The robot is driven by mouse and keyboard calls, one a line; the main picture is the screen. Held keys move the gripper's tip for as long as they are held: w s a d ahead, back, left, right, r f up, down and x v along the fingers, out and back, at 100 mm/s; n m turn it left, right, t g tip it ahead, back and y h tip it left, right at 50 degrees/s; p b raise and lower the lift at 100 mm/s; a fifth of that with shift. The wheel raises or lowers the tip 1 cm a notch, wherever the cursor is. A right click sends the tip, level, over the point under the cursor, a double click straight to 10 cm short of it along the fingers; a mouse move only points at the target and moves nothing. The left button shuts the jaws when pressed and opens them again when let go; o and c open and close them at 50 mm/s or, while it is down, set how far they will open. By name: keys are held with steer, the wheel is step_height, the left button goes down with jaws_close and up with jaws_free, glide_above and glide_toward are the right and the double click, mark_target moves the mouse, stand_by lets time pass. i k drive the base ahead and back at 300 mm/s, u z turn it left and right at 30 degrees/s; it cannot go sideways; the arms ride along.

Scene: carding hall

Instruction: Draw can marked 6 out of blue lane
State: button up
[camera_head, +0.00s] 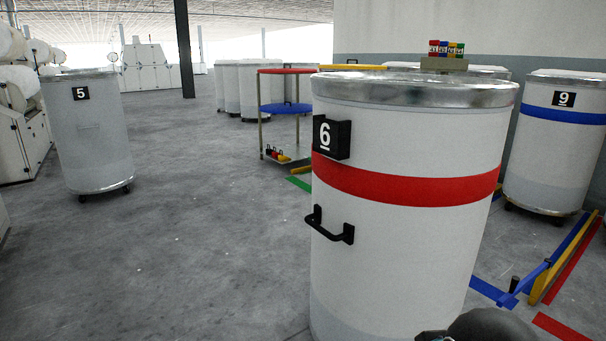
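The can marked 6 (400,240) stands upright and close in front of me, right of the middle. It is white with a metal rim, a red band and a black "6" plate (331,137). A black bar handle (329,226) sticks out on its left front side below the band. Its foot is cut off by the bottom edge. A blue floor stripe (488,289) and a blue rail (556,252) show to the right of it; the can hides part of the floor there. My gripper is not in view; only a dark rounded part of my arm shows at the bottom edge.
Can 9 (553,150), with a blue band, stands behind right. Yellow and red rails or stripes run beside the blue rail. Can 5 (92,140) stands on casters at left. A colored rack (262,112) stands behind can 6. The grey floor (200,240) between is clear.

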mark_target(405, 174)
steer(key=u, duration=1.8)
steer(key=i, duration=2.5)
steer(key=z, duration=3.65)
